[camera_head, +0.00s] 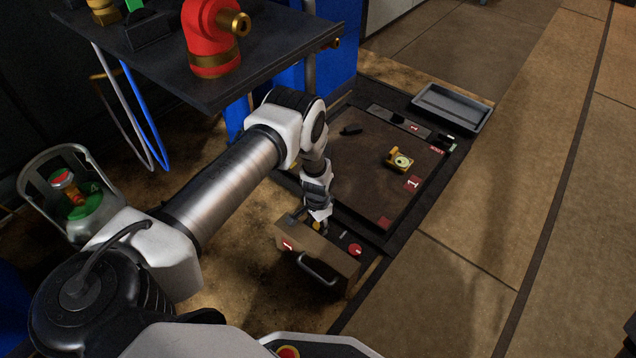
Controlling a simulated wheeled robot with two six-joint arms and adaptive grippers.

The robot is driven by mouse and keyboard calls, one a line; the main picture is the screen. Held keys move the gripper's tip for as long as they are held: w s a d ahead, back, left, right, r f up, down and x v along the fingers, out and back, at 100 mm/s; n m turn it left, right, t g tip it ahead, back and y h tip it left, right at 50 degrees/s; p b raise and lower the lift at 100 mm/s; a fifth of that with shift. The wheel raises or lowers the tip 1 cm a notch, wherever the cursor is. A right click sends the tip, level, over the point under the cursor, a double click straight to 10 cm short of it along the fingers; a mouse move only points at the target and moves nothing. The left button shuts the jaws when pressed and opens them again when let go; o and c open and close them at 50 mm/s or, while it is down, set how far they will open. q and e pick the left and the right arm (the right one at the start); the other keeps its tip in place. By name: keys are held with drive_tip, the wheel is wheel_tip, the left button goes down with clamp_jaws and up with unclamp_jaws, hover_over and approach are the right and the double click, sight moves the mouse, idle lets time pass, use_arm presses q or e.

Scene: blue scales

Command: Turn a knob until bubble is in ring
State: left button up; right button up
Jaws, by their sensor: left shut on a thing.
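A floor scale with a dark brown platform (360,150) lies at the middle. A small brass block with a round pale bubble level (401,161) sits on it, right of centre. The bubble and its ring are too small to make out. My left gripper (318,223) points down at the scale's near corner, above a brown box with a handle (318,262). It is shut on a small knob there, which its fingers mostly hide. My right gripper is not in view.
A grey tray (451,107) lies beyond the scale's far right corner. A dark table (160,50) with a red and brass fitting (214,40) stands at the upper left. A green gas cylinder (80,196) is at the left. The floor at right is clear.

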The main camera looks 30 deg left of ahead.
sight(318, 226)
use_arm(q)
drive_tip(key=n, duration=0.4)
drive_tip(key=shift+p, duration=0.4)
drive_tip(key=shift+d+n, duration=0.1)
drive_tip(key=shift+n, duration=2)
drive_tip(key=o, duration=1.1)
drive_tip(key=shift+o, duration=0.2)
wheel_tip(318, 226, up, 8)
drive_tip(key=shift+f, duration=0.25)
